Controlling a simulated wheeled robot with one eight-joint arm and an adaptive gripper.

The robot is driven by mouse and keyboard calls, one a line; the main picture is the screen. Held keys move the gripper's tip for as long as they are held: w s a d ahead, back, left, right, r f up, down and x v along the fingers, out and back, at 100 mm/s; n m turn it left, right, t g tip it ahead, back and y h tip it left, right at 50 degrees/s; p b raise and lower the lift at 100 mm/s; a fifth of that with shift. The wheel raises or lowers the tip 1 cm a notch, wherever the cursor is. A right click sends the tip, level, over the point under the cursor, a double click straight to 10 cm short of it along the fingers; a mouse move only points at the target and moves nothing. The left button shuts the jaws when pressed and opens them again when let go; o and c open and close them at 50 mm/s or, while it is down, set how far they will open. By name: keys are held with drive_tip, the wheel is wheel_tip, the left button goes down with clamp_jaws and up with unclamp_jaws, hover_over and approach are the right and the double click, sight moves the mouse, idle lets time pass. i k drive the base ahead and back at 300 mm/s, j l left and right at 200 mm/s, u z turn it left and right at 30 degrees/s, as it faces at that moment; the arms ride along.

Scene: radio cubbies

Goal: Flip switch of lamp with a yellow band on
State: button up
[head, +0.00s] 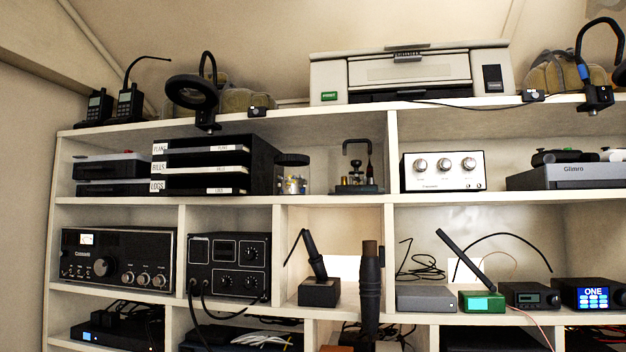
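Two lamps stand on the top shelf. The left lamp (190,92) is a black ring-headed lamp on a bent arm; I cannot make out a coloured band on it. The right lamp (583,45) has a dark curved arm with a blue band, and its head is cut off by the right edge. A small dark switch box (258,112) lies right of the left lamp. Another switch box (534,96) on a cord lies left of the right lamp. My gripper (370,250), seen edge-on, points up at the bottom centre, apart from both lamps; its opening is hidden.
A white-grey printer (410,72) fills the middle of the top shelf between the lamps. Two handheld radios (115,105) stand at its left end. Cubbies below hold a black letter tray (210,165), radios and small devices. The shelf's front edge (290,117) is mostly clear.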

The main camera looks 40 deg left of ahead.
sight(202, 119)
drive_tip(key=u, duration=2.3)
